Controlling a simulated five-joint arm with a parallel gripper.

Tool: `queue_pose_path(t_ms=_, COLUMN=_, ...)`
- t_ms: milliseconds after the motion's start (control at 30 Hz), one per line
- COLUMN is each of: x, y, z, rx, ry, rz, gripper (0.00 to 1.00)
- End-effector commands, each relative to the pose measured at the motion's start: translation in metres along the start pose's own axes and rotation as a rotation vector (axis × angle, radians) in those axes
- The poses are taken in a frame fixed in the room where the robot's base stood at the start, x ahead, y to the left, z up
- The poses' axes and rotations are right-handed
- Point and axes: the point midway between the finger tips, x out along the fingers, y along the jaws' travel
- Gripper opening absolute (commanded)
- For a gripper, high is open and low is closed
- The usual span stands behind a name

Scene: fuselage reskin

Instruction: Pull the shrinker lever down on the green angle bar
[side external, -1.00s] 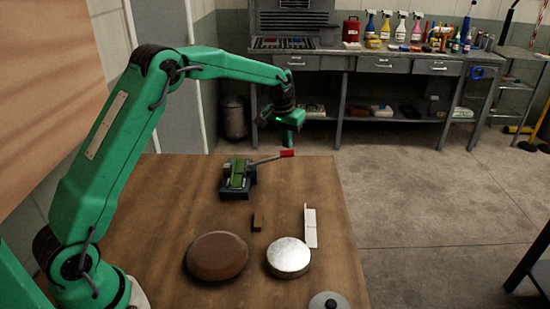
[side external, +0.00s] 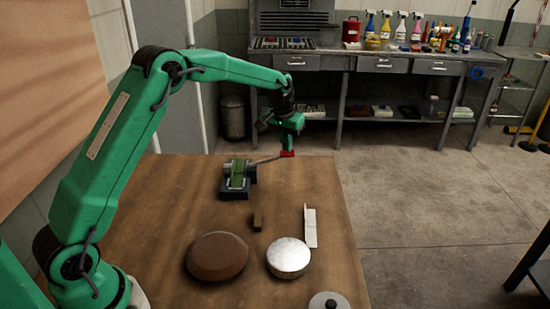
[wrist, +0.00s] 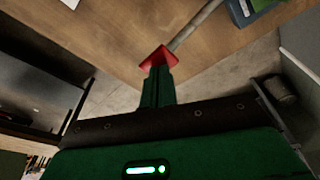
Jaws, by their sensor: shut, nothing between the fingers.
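The shrinker (side external: 234,190) stands near the far edge of the wooden table, with the green angle bar (side external: 237,176) lying in it. Its lever (side external: 266,160) sticks out to the right and ends in a red grip (side external: 287,154). My gripper (side external: 289,149) is shut, with its fingertips at the red grip from above. In the wrist view the shut green fingers (wrist: 158,85) meet the red grip (wrist: 158,57), and the grey lever rod (wrist: 193,27) runs up right to the shrinker's corner.
A workbench (side external: 400,62) stands beyond on the floor.

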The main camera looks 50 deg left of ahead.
Motion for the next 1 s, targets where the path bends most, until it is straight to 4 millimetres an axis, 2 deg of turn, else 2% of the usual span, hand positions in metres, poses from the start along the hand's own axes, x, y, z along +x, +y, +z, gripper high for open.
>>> queue_pose_path(t_ms=1000, x=0.038, y=-0.002, z=0.009, rx=-0.001, ry=-0.007, rz=-0.001, gripper=0.00)
